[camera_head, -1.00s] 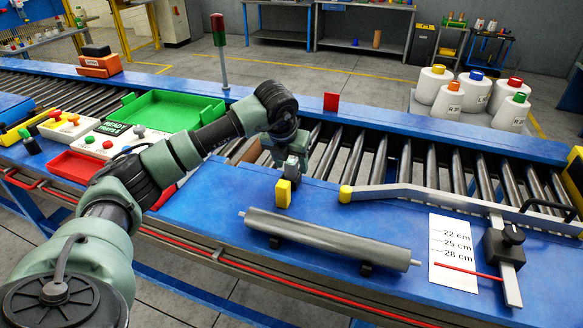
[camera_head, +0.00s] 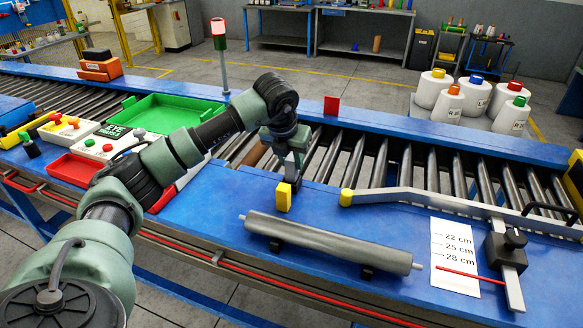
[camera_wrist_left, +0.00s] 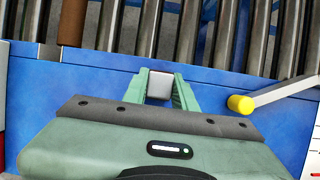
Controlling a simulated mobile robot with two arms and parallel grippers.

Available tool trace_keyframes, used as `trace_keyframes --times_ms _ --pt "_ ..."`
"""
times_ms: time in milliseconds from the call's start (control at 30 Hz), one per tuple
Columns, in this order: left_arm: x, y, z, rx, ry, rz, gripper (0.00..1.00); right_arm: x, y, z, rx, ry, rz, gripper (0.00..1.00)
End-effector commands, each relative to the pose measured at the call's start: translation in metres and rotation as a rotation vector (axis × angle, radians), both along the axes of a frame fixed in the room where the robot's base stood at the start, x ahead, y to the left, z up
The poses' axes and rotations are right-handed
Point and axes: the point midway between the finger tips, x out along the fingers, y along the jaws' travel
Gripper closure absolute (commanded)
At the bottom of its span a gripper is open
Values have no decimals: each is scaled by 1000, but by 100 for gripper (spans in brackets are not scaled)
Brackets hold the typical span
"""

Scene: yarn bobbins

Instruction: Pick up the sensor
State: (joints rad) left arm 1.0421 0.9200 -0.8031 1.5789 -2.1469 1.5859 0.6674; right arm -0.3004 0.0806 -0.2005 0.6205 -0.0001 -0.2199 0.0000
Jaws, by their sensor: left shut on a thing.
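A small block with a yellow face and a dark side, which I take to be the sensor (camera_head: 284,197), is at the blue table's edge beside the rollers. My left gripper (camera_head: 287,180) reaches down over it from the left and is shut on it. In the left wrist view the gripper's two green fingers (camera_wrist_left: 160,88) flank a pale grey square top of the held block (camera_wrist_left: 159,87). I cannot tell whether its bottom touches the table. My right gripper is not in view.
A grey roller (camera_head: 330,243) lies on dark supports in front. A metal guide rail with a yellow tip (camera_head: 346,197) stands to the right. A brown cylinder (camera_wrist_left: 72,22) lies on the conveyor. A green tray (camera_head: 165,112) and red tray (camera_head: 76,169) stand left.

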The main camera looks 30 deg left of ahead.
Motion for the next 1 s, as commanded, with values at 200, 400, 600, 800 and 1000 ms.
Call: trace_keyframes --times_ms 200,400,600,800,1000 --pt "2 -1 51 -1 -12 -2 100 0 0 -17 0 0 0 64" --pt "2 -1 112 -2 -10 -2 100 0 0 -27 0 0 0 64" --pt "0 -1 155 -2 -5 -1 100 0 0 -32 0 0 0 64" --pt "0 0 175 0 -2 -1 100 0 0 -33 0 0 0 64" --pt "0 0 180 0 -1 -1 100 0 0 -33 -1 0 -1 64"
